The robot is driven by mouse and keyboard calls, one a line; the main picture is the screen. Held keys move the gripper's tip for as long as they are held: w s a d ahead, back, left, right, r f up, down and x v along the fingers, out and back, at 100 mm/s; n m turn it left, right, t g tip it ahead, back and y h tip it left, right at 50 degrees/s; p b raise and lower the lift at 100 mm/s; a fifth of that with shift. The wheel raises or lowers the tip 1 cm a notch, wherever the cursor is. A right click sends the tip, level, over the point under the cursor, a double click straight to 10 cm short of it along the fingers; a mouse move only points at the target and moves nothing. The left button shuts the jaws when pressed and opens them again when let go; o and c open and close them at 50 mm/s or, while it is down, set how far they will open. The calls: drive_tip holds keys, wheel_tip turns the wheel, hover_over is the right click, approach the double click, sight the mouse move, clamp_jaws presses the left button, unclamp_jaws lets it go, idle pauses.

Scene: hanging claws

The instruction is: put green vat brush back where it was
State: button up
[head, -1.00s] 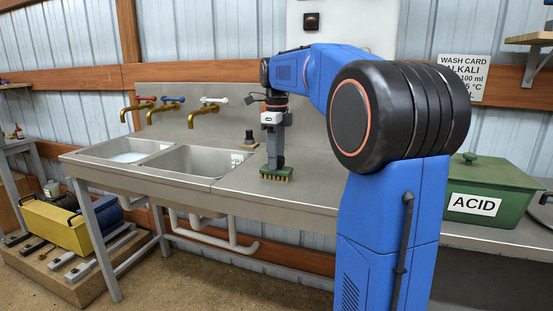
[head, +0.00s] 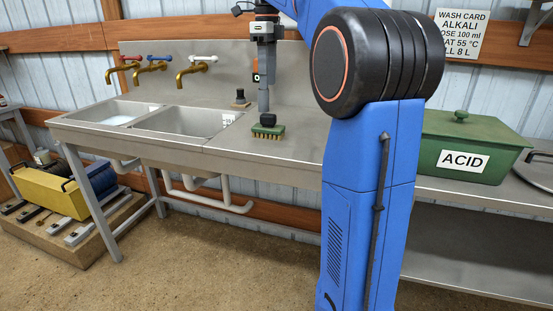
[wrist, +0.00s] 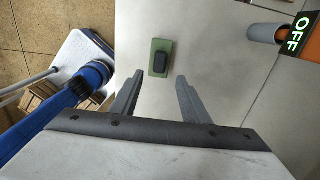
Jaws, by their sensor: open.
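The green vat brush (head: 267,131) rests bristles down on the steel counter, just right of the sink basins. Its black grip stands up from the green block. In the wrist view the brush (wrist: 161,57) lies beyond my fingertips, roughly in line with the gap between them. My gripper (head: 264,108) hangs above the brush, pointing down. In the wrist view my gripper (wrist: 158,80) has its two fingers spread with nothing between them.
The steel sink (head: 185,122) has two basins, with brass taps behind. A small black knob-like thing (head: 240,98) stands at the sink's back. A green ACID box (head: 470,147) sits at the right. An orange-ended cylinder with an OFF sign (wrist: 265,33) shows in the wrist view.

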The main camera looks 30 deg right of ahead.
drive_tip(key=s+a+f+n+t, duration=0.1)
drive_tip(key=s+a+f+n, duration=0.45)
drive_tip(key=s+n, duration=0.25)
drive_tip(key=s+a+f+n+t, duration=0.2)
drive_tip(key=s+a+f+n, duration=0.3)
drive_tip(key=s+f+n, duration=0.25)
drive_tip(key=s+a+f+n+t, duration=0.1)
drive_tip(key=s+a+f+n, duration=0.1)
drive_tip(key=s+f+n, duration=0.4)
drive_tip(key=s+a+f+n, duration=0.3)
drive_tip(key=s+f+n, duration=0.4)
drive_tip(key=f, duration=0.5)
drive_tip(key=shift+s+a+t, duration=0.15)
drive_tip(key=shift+s+t, duration=0.25)
drive_tip(key=shift+s, duration=0.45)
